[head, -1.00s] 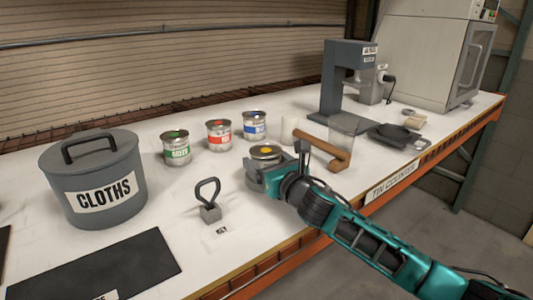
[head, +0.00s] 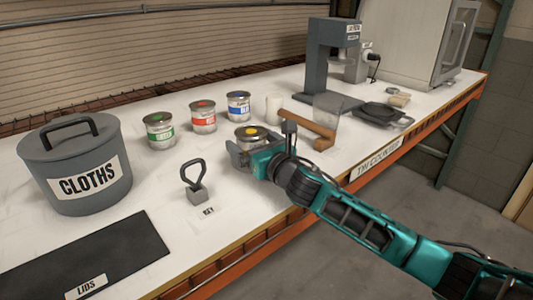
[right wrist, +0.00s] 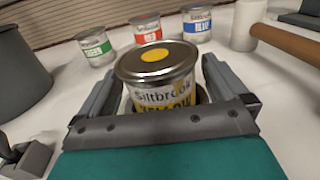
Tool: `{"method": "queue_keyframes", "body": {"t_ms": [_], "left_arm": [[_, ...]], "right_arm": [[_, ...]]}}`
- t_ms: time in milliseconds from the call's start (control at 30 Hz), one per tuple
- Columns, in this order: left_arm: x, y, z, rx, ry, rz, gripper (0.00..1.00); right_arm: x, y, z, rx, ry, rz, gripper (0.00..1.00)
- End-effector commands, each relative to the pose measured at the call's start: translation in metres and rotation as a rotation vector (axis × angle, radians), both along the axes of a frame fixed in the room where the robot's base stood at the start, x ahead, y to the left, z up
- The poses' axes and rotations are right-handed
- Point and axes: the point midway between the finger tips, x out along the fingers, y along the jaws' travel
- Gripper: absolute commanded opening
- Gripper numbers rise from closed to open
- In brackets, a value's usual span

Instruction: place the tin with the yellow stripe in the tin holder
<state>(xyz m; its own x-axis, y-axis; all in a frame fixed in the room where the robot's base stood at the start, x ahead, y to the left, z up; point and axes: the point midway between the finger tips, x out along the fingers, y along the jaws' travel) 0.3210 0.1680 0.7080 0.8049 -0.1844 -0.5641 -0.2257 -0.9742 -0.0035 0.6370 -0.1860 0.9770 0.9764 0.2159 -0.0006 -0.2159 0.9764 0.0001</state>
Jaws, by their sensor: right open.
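The tin with the yellow stripe (head: 251,134) stands upright near the middle of the counter, with a yellow dot on its lid. In the right wrist view the tin (right wrist: 157,66) reads "Siltbrook YELLOW". My right gripper (head: 263,147) is open, with one finger on each side of the tin. In the right wrist view, gaps show between the tin and the fingers of the gripper (right wrist: 160,88). A dark rim (right wrist: 203,96) shows around the tin's lower part; I cannot tell whether it is the tin holder. My left gripper is not in view.
Green (head: 159,131), red (head: 203,117) and blue (head: 238,106) tins stand behind. A wooden-handled mallet (head: 312,128) and a clear beaker (head: 331,108) are close on the right. A weight with a loop handle (head: 196,193) and a cloths bin (head: 75,165) are left.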

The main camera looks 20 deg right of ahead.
Motion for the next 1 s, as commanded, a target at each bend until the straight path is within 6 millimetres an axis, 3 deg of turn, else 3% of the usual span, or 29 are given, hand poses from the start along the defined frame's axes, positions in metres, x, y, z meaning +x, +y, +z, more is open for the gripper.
{"method": "queue_keyframes", "body": {"t_ms": [500,700,1000], "left_arm": [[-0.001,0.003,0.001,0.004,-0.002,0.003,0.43],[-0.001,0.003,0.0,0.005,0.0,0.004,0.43],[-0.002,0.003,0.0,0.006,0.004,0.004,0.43]], "right_arm": [[-0.092,-0.02,-0.002,-0.002,0.004,0.001,1.0],[-0.108,-0.024,-0.001,0.0,0.002,0.0,1.0],[-0.111,-0.024,0.0,0.0,0.001,0.0,1.0]]}}
